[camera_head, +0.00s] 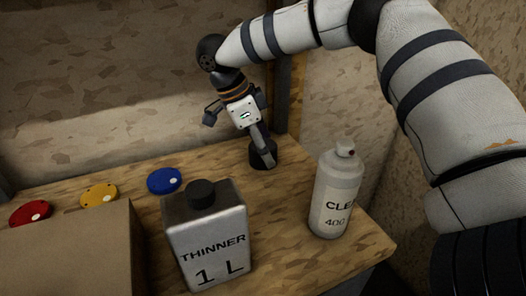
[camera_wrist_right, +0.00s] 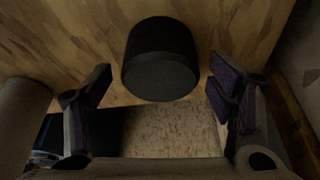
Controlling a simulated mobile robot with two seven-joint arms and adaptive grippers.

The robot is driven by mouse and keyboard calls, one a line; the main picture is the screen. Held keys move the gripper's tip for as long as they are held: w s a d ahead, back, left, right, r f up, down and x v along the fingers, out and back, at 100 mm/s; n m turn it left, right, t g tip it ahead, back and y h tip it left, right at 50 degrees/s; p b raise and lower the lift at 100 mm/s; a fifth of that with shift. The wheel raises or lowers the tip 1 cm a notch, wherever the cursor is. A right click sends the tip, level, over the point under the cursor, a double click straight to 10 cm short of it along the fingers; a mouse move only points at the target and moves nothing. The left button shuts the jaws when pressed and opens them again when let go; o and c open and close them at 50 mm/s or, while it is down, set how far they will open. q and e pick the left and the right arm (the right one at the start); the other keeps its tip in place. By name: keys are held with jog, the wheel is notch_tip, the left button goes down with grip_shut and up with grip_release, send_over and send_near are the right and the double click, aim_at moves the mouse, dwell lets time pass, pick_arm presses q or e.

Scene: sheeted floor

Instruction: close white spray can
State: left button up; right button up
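The white spray can (camera_head: 337,192) stands upright near the right edge of the wooden table in the head view, its top nozzle uncovered. A black cap (camera_head: 263,153) rests on the table at the back, behind and left of the can. My right gripper (camera_head: 243,138) reaches down to the cap from behind. In the right wrist view the cap (camera_wrist_right: 160,58) lies between the two spread fingers, with a visible gap on each side. My right gripper is open and holds nothing. My left gripper is out of view.
A metal thinner can (camera_head: 212,240) with a black lid stands left of the spray can. A cardboard box (camera_head: 75,250) fills the front left. Blue (camera_head: 165,180), yellow (camera_head: 99,195) and red (camera_head: 31,213) round pieces sit behind them. Walls close off the back and right.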

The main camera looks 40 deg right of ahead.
jog(key=c, duration=0.8)
jog(key=shift+r, duration=0.15)
notch_tip(320, 180, up, 10)
jog(key=shift+f, duration=0.1)
